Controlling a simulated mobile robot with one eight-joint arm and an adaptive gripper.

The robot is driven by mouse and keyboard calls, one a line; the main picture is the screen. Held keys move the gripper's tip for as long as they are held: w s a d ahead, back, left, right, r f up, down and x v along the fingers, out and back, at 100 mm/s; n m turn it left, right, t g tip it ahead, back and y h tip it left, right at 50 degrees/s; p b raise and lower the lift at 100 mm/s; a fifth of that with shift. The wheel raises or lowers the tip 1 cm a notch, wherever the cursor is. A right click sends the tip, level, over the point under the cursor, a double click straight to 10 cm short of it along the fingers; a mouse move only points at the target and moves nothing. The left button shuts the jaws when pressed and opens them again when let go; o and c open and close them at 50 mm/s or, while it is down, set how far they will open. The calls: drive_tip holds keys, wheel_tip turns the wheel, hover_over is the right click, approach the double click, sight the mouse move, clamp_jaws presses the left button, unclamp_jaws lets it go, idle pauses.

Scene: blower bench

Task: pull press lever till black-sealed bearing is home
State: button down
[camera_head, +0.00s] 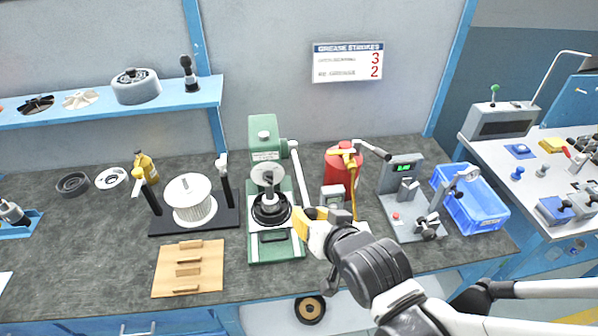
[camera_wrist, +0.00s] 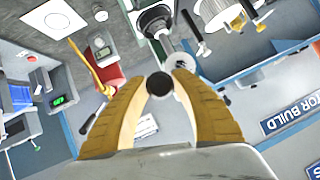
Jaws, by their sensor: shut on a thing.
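The white press lever (camera_head: 301,172) slopes down to the right from the press head. My gripper (camera_head: 312,214), with yellow fingers, is shut on the lever's lower end. In the wrist view the dark round lever knob (camera_wrist: 159,85) lies between the fingertips of my gripper (camera_wrist: 167,75).
A red grease canister (camera_head: 341,170) and a grey scale-like box (camera_head: 333,196) stand close right of the lever. A grey tester (camera_head: 404,165) and blue bin (camera_head: 479,219) are further right. A white filter-like rotor (camera_head: 192,207) and wooden rack (camera_head: 188,268) are left of the press.

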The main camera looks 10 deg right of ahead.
drive_tip(key=shift+s+f, duration=0.1)
drive_tip(key=shift+f, duration=0.45)
drive_tip(key=c, duration=1)
unclamp_jaws()
drive_tip(key=shift+r, duration=5.05)
drive_tip(key=shift+f, duration=0.1)
drive_tip(key=s+d+f+n+g+h+b, duration=0.1)
drive_tip(key=s+d+f+g+h+b, duration=0.1)
drive_tip(key=s+d+f+g+b, duration=0.2)
drive_tip(key=s+d+f, duration=0.2)
drive_tip(key=d+f, duration=0.2)
drive_tip(key=d, duration=0.2)
drive_tip(key=shift+s+f+h, duration=0.2)
drive_tip(key=shift+s+h, duration=0.05)
drive_tip(key=shift+h, duration=0.05)
